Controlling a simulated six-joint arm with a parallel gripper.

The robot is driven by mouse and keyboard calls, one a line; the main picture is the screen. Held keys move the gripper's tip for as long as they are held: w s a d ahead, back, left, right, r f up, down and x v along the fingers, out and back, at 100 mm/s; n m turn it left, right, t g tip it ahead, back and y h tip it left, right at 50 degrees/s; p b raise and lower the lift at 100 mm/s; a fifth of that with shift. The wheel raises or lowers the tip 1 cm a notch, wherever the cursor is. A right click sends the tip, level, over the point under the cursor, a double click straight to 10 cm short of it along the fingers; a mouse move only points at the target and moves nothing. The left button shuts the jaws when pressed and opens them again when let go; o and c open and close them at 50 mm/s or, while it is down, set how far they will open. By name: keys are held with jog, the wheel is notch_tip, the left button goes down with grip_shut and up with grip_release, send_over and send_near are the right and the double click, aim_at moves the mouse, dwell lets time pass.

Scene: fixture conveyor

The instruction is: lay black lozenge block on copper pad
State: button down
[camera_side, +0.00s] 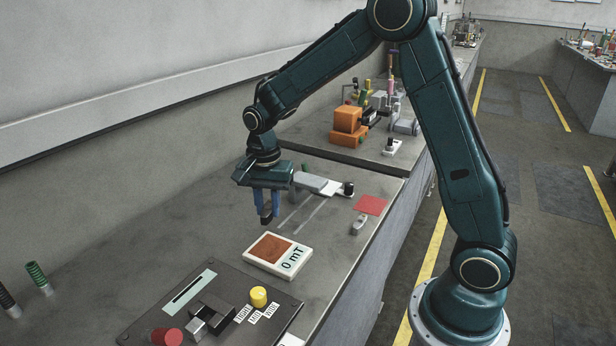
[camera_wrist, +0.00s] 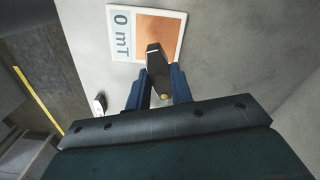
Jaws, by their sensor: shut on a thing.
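My gripper (camera_side: 266,216) has blue fingers and is shut on the black lozenge block (camera_side: 267,217). It holds the block above the bench, up and to the left of the copper pad (camera_side: 270,248) in the side view. The pad is a brown-copper square on a white plate that reads "0 mT" (camera_side: 291,259). In the wrist view the black block (camera_wrist: 157,66) sits between the fingers (camera_wrist: 158,88), and its far end overlaps the near edge of the copper pad (camera_wrist: 157,28) in the picture. The pad looks bare.
A dark control panel with a yellow knob (camera_side: 258,297) and a red knob (camera_side: 167,337) lies in front. A red square (camera_side: 370,205) and a grey block (camera_side: 308,182) are behind. Two coiled springs (camera_side: 37,277) stand at the left.

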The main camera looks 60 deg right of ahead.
aim_at(270, 248)
jog(key=shift+s+a+f, duration=0.2)
jog(key=shift+s+a, duration=0.15)
jog(key=shift+a, duration=0.2)
jog(key=shift+f, duration=0.1)
jog(key=shift+f, duration=3.3)
jog(key=shift+f, duration=0.6)
jog(key=c, duration=1.2)
grip_release()
jog(key=shift+o, duration=0.2)
notch_tip(270, 248, up, 14)
jog(key=shift+f, duration=0.1)
